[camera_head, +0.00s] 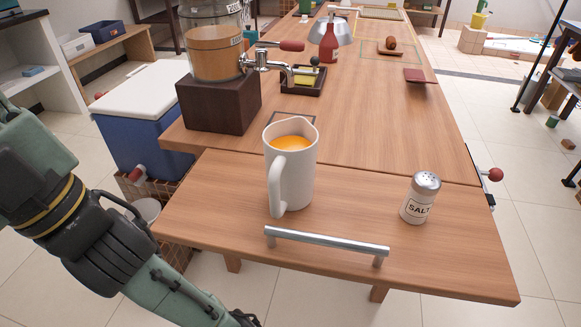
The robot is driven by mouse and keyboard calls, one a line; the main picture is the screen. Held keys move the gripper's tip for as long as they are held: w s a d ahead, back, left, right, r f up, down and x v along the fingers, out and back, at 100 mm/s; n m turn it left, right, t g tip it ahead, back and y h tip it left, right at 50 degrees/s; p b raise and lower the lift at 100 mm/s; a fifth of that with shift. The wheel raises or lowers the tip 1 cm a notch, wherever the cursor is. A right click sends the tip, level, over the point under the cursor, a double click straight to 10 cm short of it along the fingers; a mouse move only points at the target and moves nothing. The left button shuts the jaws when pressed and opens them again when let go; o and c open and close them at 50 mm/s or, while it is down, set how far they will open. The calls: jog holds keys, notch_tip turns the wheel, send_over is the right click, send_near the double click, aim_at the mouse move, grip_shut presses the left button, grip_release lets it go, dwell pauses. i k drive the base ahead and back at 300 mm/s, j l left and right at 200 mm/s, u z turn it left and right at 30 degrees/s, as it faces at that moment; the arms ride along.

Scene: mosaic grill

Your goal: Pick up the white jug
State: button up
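The white jug (294,181) stands upright on the front part of the wooden table, left of centre. It holds an orange liquid (291,143), and its handle (277,186) faces the front left. My arm comes in from the left and runs down to the bottom edge, left of and below the jug, apart from it. The arm's far end is cut off by the frame, so my gripper's fingers do not show.
A salt shaker (420,198) stands right of the jug. A metal bar handle (326,246) lies in front of it. Behind left, a drink dispenser (216,50) with a tap stands on a dark block (218,104). A blue cooler (145,118) sits left of the table.

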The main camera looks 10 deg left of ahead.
aim_at(290, 144)
jog(key=z, duration=0.7)
jog(key=k+j+z, duration=0.1)
jog(key=j+z, duration=0.15)
jog(key=z, duration=0.25)
jog(key=k+j+z, duration=0.1)
jog(key=z, duration=0.35)
jog(key=k+j, duration=0.6)
jog(key=j, duration=0.15)
